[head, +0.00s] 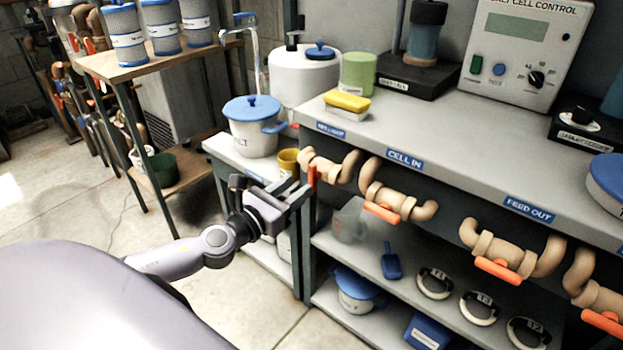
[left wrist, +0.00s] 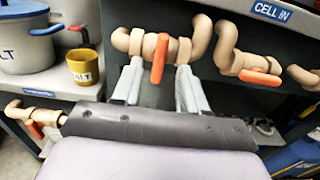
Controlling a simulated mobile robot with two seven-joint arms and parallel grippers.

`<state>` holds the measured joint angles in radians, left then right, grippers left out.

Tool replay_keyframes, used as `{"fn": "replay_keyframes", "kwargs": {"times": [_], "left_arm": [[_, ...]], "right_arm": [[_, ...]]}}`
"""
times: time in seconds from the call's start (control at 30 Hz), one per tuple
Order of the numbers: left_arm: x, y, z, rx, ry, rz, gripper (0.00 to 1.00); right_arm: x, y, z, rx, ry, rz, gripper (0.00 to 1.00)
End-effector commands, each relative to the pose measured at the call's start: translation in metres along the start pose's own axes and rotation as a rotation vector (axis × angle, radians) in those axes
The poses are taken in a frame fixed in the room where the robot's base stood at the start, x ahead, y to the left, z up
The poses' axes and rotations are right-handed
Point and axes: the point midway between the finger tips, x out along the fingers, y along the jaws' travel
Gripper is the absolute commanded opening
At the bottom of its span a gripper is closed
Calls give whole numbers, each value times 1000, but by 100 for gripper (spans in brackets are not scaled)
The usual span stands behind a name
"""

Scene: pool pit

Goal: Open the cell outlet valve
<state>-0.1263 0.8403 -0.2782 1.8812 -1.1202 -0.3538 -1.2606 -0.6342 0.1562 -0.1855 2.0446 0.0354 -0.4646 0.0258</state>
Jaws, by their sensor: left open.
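The leftmost tan valve (head: 330,165) on the bench front has an orange handle (head: 312,177) pointing down, across its pipe. Its blue label (head: 330,130) is too small to read surely. In the left wrist view this valve (left wrist: 135,42) is straight ahead, its handle (left wrist: 159,58) showing between my fingertips. My left gripper (head: 303,190) is open and empty, close to the handle; I cannot tell whether it touches. The fingers (left wrist: 157,85) also show in the left wrist view, one on each side of the handle. My right gripper is in neither view.
Right of it, the CELL IN valve (head: 390,200) and FEED OUT valve (head: 500,250) have sideways orange handles. A lower side bench (head: 225,150) holds a white pot (head: 252,135) and a yellow mug (head: 289,160). A shelf (head: 390,255) lies below the valves.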

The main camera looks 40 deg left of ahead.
Motion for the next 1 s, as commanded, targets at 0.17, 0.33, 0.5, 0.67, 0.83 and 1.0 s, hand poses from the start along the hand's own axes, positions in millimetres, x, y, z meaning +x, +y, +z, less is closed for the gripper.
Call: {"fn": "replay_keyframes", "kwargs": {"times": [0.17, 0.33, 0.5, 0.67, 0.83, 1.0], "left_arm": [[22, 0, 1, -3, -2, 1, 43], [38, 0, 0, -4, -1, 2, 43], [46, 0, 0, -4, 0, 1, 43], [48, 0, 0, -4, 1, 0, 43], [48, 0, -1, -4, 1, 0, 43], [48, 0, 0, -4, 1, 0, 0]], "right_arm": [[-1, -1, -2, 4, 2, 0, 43], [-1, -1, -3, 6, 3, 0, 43], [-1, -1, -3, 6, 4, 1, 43], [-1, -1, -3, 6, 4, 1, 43], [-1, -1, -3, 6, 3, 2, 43], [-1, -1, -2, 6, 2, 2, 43]]}}
